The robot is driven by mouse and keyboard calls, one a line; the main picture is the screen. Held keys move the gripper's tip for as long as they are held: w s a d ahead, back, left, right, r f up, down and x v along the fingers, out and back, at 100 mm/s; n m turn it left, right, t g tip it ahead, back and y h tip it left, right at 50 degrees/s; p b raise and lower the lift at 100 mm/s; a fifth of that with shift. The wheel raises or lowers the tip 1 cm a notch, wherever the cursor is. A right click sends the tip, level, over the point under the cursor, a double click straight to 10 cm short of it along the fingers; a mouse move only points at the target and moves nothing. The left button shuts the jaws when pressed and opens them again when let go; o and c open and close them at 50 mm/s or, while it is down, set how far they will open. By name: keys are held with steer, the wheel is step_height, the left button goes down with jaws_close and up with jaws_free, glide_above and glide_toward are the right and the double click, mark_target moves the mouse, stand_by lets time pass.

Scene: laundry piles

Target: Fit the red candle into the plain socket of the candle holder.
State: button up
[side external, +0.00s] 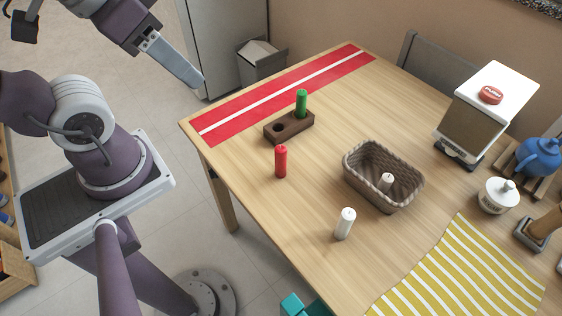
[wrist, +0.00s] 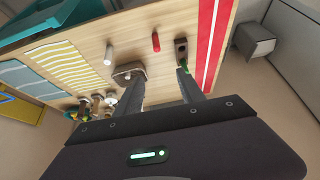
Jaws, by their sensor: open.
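The red candle (side external: 281,162) stands upright on the table in front of the candle holder, apart from it. It also shows in the wrist view (wrist: 156,42). The candle holder (side external: 297,130) is a dark brown block with two sockets. A green candle (side external: 301,103) stands in its right socket, and its left socket (side external: 278,128) is an empty dark hole.
A white candle (side external: 345,223) stands near the front edge. A woven basket (side external: 352,164) holds another pale candle (side external: 386,183). A red striped runner (side external: 230,114) lies along the back left edge. A push-button box (side external: 485,110), blue teapot (side external: 541,156) and yellow striped cloth (side external: 465,270) are at right.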

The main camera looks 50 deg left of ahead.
steer(key=shift+o, duration=0.4)
steer(key=m+g, duration=0.6)
steer(key=m, duration=0.9)
glide_above(280, 159)
steer(key=w+a, duration=0.1)
steer(key=f, duration=2.7)
steer(key=shift+a, duration=0.2)
steer(key=f, duration=0.7)
steer(key=shift+d+f, duration=0.15)
steer(key=shift+d, duration=0.05)
jaws_close()
